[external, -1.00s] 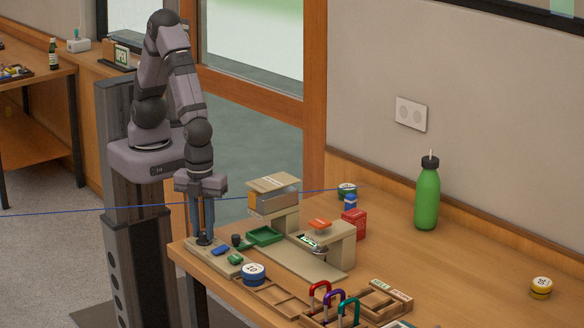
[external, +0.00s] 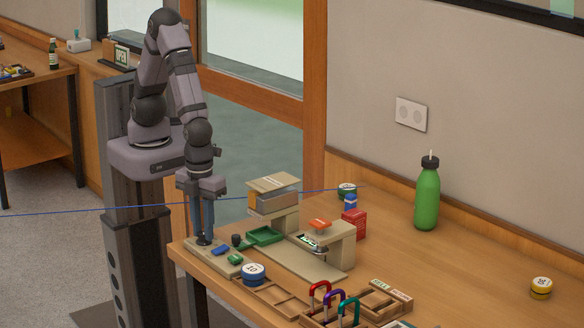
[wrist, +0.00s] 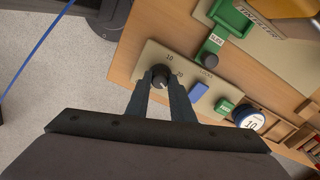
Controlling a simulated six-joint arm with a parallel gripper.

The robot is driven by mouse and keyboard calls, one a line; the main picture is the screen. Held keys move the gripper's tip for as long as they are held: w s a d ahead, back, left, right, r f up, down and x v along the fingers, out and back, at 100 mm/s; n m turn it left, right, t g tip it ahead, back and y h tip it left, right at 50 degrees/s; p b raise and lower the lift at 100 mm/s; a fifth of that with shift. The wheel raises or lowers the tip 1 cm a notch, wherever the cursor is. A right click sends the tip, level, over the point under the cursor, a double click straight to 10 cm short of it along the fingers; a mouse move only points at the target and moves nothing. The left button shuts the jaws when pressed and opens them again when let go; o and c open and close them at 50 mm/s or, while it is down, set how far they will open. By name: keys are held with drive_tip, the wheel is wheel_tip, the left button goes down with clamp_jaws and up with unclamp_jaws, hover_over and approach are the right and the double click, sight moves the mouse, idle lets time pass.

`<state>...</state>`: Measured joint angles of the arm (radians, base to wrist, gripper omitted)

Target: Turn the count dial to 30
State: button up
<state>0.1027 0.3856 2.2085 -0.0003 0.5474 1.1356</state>
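The count dial is a dark round knob (wrist: 160,75) on a beige panel (wrist: 150,57) at the table's corner. In the wrist view, the labels 10 and 20 show beside it; no 30 label is visible, and my right finger covers part of the panel there. A small pale mark shows on the knob, but its exact reading is unclear. My gripper (wrist: 161,80) points down, with its fingertips against opposite sides of the knob. In the external view, my gripper (external: 204,236) stands over the panel (external: 225,261) at the table's left end.
A dark slide knob (wrist: 210,59) stands close by near a green tray (external: 266,235).

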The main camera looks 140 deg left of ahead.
sight(203, 233)
drive_tip(key=o, duration=0.4)
drive_tip(key=shift+c, duration=0.2)
drive_tip(key=shift+r, duration=0.1)
drive_tip(key=shift+r+b, duration=0.6)
drive_tip(key=shift+r, duration=3.05)
drive_tip(key=n, duration=0.4)
drive_tip(key=shift+w+f, duration=0.1)
drive_tip(key=shift+w, duration=0.1)
drive_tip(key=s+a+f+n, duration=0.1)
drive_tip(key=s+a+n, duration=0.2)
drive_tip(key=s+n, duration=0.7)
drive_tip(key=shift+s+a, duration=0.2)
drive_tip(key=shift+s, duration=0.55)
